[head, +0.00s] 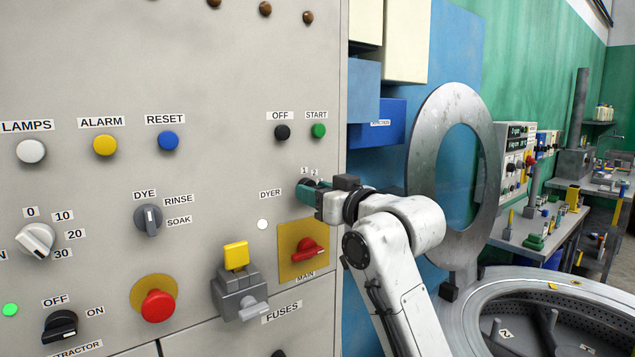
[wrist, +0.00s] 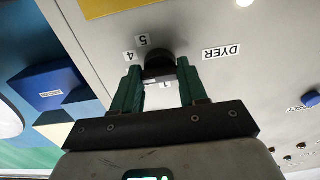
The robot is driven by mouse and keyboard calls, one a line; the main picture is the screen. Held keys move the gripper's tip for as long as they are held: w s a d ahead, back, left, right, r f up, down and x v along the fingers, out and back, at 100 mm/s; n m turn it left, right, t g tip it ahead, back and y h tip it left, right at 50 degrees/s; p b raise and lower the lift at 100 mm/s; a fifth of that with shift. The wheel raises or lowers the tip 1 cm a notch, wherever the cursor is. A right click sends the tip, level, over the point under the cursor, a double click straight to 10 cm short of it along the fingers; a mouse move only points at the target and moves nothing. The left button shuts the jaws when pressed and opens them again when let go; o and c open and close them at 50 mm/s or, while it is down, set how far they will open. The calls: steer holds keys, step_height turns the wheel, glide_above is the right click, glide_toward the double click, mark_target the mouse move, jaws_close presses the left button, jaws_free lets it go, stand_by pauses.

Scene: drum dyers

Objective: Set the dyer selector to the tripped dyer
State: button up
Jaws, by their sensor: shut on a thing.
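The dyer selector is a dark round knob (wrist: 158,62) on the grey panel, beside the DYER label (wrist: 221,52); the label also shows in the head view (head: 270,194). My gripper (wrist: 160,76) has its two green fingers on either side of the knob, shut on it. In the head view my gripper (head: 309,192) reaches the panel from the right and hides most of the knob. Numbers 1 and 2 show above it there; 1, 4 and 5 show in the wrist view. The knob's pointer direction cannot be made out. No tripped dyer can be identified.
Close by are a red MAIN switch (head: 309,248) on a yellow plate, a small white lamp (head: 262,225), OFF (head: 282,132) and START (head: 318,130) buttons, and a red mushroom button (head: 157,306). A large drum (head: 560,290) stands at lower right.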

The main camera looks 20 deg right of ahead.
steer(key=m+p, duration=0.3)
steer(key=m, duration=0.2)
steer(key=shift+m, duration=0.3)
stand_by(0.4)
steer(key=o, duration=1.1)
steer(key=shift+c, duration=0.2)
steer(key=b+v, duration=0.2)
steer(key=v, duration=0.8)
steer(key=shift+s, duration=0.4)
steer(key=shift+d, duration=0.1)
